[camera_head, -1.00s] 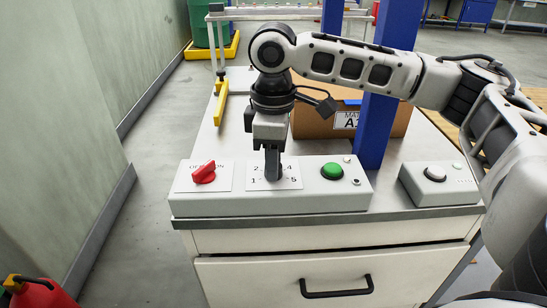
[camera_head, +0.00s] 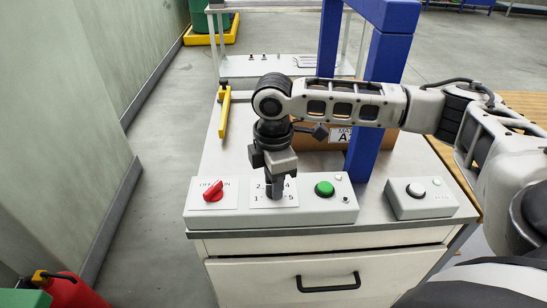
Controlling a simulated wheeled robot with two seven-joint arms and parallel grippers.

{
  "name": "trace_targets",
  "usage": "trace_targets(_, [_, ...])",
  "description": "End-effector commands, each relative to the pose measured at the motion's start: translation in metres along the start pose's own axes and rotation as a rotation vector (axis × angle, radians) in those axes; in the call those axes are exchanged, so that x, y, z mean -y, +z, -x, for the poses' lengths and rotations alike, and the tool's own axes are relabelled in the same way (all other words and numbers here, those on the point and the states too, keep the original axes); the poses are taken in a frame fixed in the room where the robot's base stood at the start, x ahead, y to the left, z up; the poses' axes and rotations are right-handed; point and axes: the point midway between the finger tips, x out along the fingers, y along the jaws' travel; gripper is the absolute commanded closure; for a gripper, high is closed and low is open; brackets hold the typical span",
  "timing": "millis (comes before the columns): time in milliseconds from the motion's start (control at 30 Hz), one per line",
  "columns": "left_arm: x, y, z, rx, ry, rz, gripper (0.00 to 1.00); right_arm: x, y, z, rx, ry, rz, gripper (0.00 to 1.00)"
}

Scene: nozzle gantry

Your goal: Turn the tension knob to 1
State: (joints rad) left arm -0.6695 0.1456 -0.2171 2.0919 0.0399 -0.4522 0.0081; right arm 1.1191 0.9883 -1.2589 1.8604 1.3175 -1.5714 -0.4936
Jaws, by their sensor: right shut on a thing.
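The tension knob is hidden under my right gripper (camera_head: 273,190), at the middle of a white scale plate (camera_head: 291,199) on the grey control box (camera_head: 240,220). Parts of the numbers 1, 2, 4 and 5 show around the gripper. The gripper points down and is shut on the knob. I cannot see which number the knob points to. My left gripper is not in view.
A red switch (camera_head: 213,192) sits left of the plate and a green button (camera_head: 324,188) right of it. A second box with a white button (camera_head: 415,190) stands further right. A blue post (camera_head: 370,130) and a cardboard box (camera_head: 318,142) stand behind.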

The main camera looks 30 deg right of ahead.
Motion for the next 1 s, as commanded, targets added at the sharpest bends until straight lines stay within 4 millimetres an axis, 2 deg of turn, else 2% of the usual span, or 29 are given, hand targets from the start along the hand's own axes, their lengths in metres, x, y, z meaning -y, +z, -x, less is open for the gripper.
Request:
trace_targets(33, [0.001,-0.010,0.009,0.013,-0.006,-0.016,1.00,0.002,0.000,0.009,0.001,-0.008,0.044,0.93])
trace_targets(500, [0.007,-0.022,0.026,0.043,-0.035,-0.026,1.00,0.001,0.000,0.003,0.000,-0.005,0.391,0.93])
trace_targets(1000, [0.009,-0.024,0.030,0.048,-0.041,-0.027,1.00,0.000,0.000,0.000,0.000,-0.002,0.497,0.93])
